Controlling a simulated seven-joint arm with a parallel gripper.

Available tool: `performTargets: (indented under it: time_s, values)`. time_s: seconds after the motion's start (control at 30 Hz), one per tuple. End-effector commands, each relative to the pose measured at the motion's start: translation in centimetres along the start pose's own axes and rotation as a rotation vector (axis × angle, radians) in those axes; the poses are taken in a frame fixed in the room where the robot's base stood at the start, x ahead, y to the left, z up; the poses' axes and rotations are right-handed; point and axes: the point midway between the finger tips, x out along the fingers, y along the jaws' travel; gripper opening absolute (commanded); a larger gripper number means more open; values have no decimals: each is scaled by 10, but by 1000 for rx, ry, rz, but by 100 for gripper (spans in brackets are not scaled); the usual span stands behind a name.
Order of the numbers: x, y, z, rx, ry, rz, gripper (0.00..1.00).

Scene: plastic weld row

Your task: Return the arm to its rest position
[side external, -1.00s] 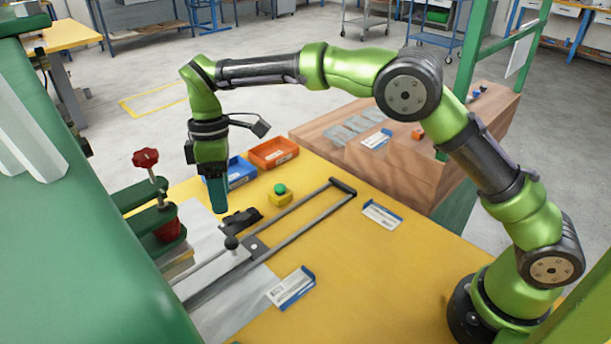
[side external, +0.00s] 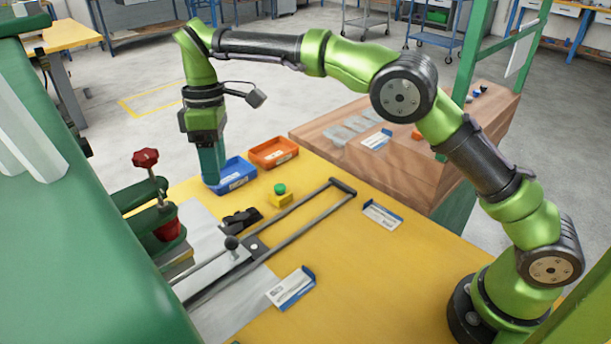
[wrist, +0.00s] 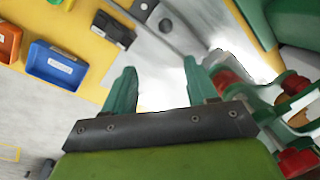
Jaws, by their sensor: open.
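My gripper (side external: 210,182) hangs fingers-down from the green arm, above the left end of the yellow table, left of the blue bin (side external: 232,174) in the side view. In the wrist view its two green fingers (wrist: 160,88) stand apart with nothing between them. Beyond the fingertips is the pale metal plate (wrist: 165,40).
An orange bin (side external: 273,152) sits beside the blue bin. A green button on a yellow box (side external: 281,195) and a long metal frame handle (side external: 343,187) are nearby. A red-knobbed clamp (side external: 146,158) stands at the left, close to the gripper. A wooden block stands behind.

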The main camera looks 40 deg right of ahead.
Motion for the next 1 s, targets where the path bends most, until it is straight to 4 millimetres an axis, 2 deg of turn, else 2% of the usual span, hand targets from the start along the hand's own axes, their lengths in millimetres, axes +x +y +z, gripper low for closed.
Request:
performTargets:
  time_s: [0.03,0.07,0.27,0.43,0.6,0.8,0.9,1.0]
  values:
    - [12,1,5,49,-13,1,57]
    - [14,2,8,79,-8,8,57]
    - [-2,7,51,320,82,45,57]
    - [-24,0,109,555,214,62,57]
    - [-36,-16,172,774,364,68,57]
    - [-31,-41,244,990,544,69,57]
    - [-24,-53,273,1064,626,74,57]
    - [-19,-63,295,1102,690,84,57]
